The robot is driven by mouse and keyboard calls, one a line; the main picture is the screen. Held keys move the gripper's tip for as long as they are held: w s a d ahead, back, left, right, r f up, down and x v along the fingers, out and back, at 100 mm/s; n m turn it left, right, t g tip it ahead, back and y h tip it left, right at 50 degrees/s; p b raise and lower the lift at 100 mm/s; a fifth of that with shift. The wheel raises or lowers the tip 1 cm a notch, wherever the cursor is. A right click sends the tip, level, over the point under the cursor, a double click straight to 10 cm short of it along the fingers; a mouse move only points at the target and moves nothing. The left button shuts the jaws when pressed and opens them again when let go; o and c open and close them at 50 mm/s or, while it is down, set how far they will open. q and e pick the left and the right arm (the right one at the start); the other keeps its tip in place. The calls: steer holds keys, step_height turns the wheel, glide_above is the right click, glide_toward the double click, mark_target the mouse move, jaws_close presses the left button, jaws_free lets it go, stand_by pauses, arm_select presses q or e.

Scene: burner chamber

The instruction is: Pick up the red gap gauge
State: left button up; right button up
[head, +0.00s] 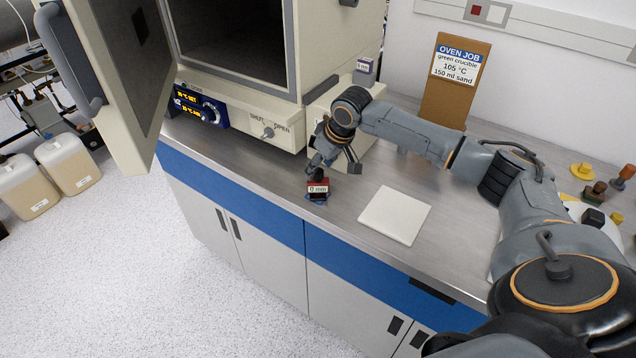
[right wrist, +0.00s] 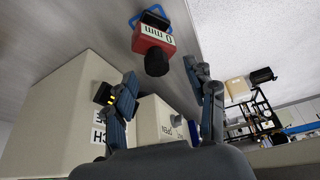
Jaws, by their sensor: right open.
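The red gap gauge (head: 318,187) is a small red block with a white label and a black knob. It stands near the front edge of the metal worktop (head: 275,180), with a blue piece at its base. In the right wrist view the gauge (right wrist: 153,37) shows its "0 mm" label, its black knob and a blue loop behind it. My right gripper (head: 335,163) is just above and beside the gauge. In the right wrist view its fingers (right wrist: 160,69) are spread, with the knob between and slightly beyond the tips. Nothing is held. My left gripper is out of view.
An oven (head: 235,65) with its door (head: 125,100) swung open stands at the left. A pale square plate (head: 395,215) lies right of the gauge. A cardboard job sign (head: 445,105) leans at the wall. Several small items sit at the far right.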

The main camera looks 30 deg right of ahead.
mark_target(318, 171)
steer(key=shift+p+x, duration=0.35)
steer(key=shift+x, duration=1.45)
steer(key=shift+d, duration=0.15)
jaws_close()
